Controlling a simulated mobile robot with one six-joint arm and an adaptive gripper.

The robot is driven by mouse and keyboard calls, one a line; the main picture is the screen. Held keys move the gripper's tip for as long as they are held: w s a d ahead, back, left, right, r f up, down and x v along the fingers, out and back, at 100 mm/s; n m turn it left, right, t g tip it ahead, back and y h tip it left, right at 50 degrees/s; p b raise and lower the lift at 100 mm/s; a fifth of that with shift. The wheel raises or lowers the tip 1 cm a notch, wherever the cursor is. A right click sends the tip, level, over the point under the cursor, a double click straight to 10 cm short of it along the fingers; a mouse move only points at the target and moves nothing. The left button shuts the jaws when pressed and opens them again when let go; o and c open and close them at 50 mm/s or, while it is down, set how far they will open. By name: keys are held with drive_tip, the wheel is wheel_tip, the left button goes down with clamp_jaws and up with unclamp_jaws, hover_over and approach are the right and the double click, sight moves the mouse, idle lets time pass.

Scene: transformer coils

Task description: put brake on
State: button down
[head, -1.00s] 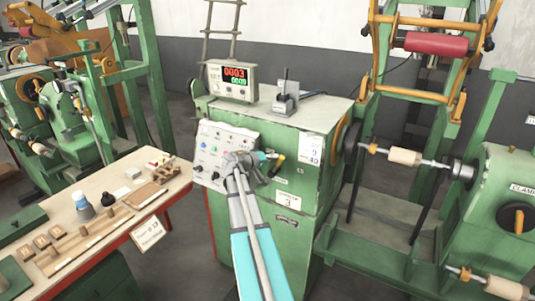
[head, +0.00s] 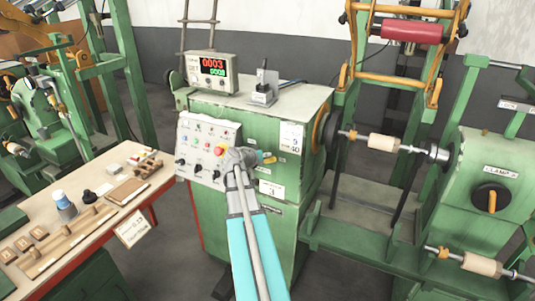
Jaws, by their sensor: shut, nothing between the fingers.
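The green winding machine cabinet (head: 256,128) stands in the middle of the head view. Its light control panel (head: 204,140) carries coloured lamps, several dark knobs and a red button on yellow (head: 219,151). Nothing in view is clearly labelled as a brake. A small yellow-tipped part (head: 269,160), possibly a lever, shows beside the panel's right side. My gripper (head: 261,156) is shut and empty, pointing right in front of the cabinet. It overlaps this part in the picture; I cannot tell whether they touch. My wrist hides the panel's right edge.
A counter box (head: 212,71) with red and green digits sits on the cabinet. A spindle with a wooden core (head: 382,142) runs right to a chuck (head: 438,151). A bench (head: 150,197) with small wooden parts and a bottle (head: 64,205) stands on the left.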

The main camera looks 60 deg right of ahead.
idle(0.3)
drive_tip(key=p+v, duration=0.3)
drive_tip(key=v, duration=0.7)
drive_tip(key=shift+p, duration=0.35)
drive_tip(key=shift+w, duration=0.1)
idle(0.3)
drive_tip(key=w+a+f+n+t+y, duration=0.1)
drive_tip(key=w+a+f+n+y, duration=0.15)
drive_tip(key=a, duration=0.65)
drive_tip(key=w+a+f+n+y, duration=0.2)
drive_tip(key=a+f, duration=0.1)
drive_tip(key=a, duration=0.5)
drive_tip(key=w+a+f+n+t+y, duration=0.1)
drive_tip(key=w+a+f+n+y, duration=0.15)
drive_tip(key=a, duration=0.65)
drive_tip(key=s+a+f+n+y, duration=0.1)
drive_tip(key=a+n+y, duration=0.1)
drive_tip(key=a, duration=0.6)
drive_tip(key=s+a+f+n+y, duration=0.1)
drive_tip(key=a+n+y, duration=0.1)
drive_tip(key=a, duration=0.6)
drive_tip(key=s+a+f+n+g+y, duration=0.1)
drive_tip(key=s+a+y, duration=0.1)
drive_tip(key=a, duration=0.6)
drive_tip(key=shift+f+n+y, duration=0.25)
drive_tip(key=shift+n+y, duration=0.05)
drive_tip(key=shift+n, duration=0.1)
drive_tip(key=shift+s, duration=0.15)
